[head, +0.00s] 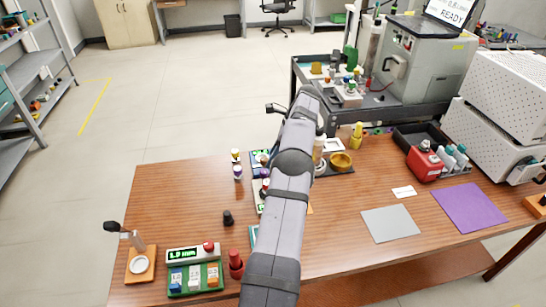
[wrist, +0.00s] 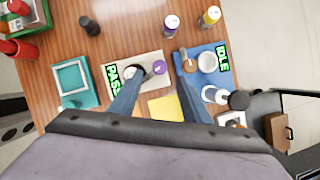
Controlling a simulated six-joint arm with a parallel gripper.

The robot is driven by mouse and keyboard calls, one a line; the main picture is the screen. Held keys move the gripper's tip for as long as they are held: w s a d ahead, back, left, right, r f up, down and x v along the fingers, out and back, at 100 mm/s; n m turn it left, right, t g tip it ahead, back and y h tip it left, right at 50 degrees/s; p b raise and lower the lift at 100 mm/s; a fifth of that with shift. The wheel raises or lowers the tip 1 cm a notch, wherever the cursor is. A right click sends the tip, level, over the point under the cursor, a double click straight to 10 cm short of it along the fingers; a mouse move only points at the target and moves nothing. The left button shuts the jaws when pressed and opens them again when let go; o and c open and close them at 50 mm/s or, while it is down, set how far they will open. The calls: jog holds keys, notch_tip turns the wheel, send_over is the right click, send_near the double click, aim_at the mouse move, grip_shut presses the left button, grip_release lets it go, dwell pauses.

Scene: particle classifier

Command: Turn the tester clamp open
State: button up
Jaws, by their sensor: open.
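In the wrist view a beige tester board (wrist: 147,60) shows a green PASS label (wrist: 111,79). A round black and white part (wrist: 131,72) and a purple-topped piece (wrist: 159,67) are on it. I cannot tell for sure which part is the clamp. My gripper (wrist: 159,67) is open, its two blue-grey fingers reaching over the board, one on each side of the purple-topped piece. Contact cannot be judged. In the head view my arm hides the gripper and most of the board.
A blue board (wrist: 203,85) labelled IDLE lies right of the tester. A teal frame (wrist: 73,82) and black knob-like piece (wrist: 90,26) are left. Purple-capped (wrist: 171,25) and yellow-capped (wrist: 210,17) vials stand at the top. The front right of the table holds a grey mat (head: 390,224).

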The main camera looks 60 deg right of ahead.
jog(key=w+a+r+n+g+p, duration=0.1)
jog(key=w+a+r+n+p, duration=0.35)
jog(key=w+a, duration=0.8)
jog(key=n+g+h, duration=0.3)
jog(key=g+h, duration=0.3)
send_near(264, 171)
jog(key=shift+t, duration=0.3)
jog(key=shift+p+x, duration=1.2)
jog(key=shift+x, duration=3.05)
jog(key=shift+s, duration=0.2)
jog(key=c, duration=1)
